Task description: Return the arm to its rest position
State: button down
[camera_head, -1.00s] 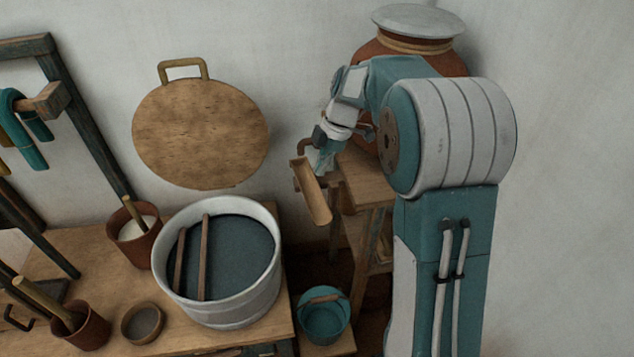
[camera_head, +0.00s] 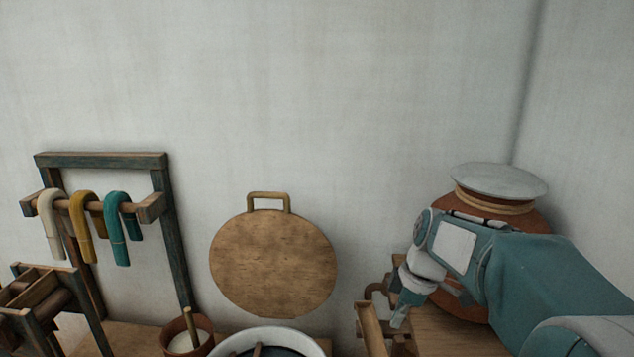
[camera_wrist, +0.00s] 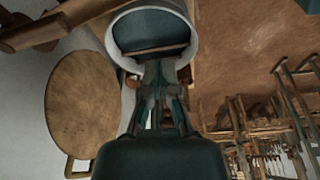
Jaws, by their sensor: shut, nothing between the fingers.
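My arm reaches in from the lower right in the head view, bent with its wrist pointing down. My gripper (camera_head: 400,316) is beside a small wooden spout or trough (camera_head: 372,330), in front of the wall. In the wrist view my gripper (camera_wrist: 160,72) is shut and holds nothing. Its fingers overlap the rim of the white vat (camera_wrist: 183,62) in that view; I cannot tell the distance between them. The vat (camera_head: 300,335) is cut off at the bottom of the head view.
A lidded clay jar (camera_head: 520,220) stands close behind my wrist. A round wooden lid (camera_head: 273,263) is against the wall. A rack (camera_head: 100,160) holds white, yellow and teal skeins. A clay pot (camera_head: 178,345) is low in view. Wooden loom frames (camera_wrist: 265,130) show in the wrist view.

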jog(key=s+r+m+t+h, duration=0.2)
jog(key=s+m+t, duration=0.3)
jog(key=s+m, duration=1)
jog(key=shift+s+a+r+h, duration=0.35)
jog(key=shift+s+h, duration=0.05)
jog(key=shift+s, duration=2.65)
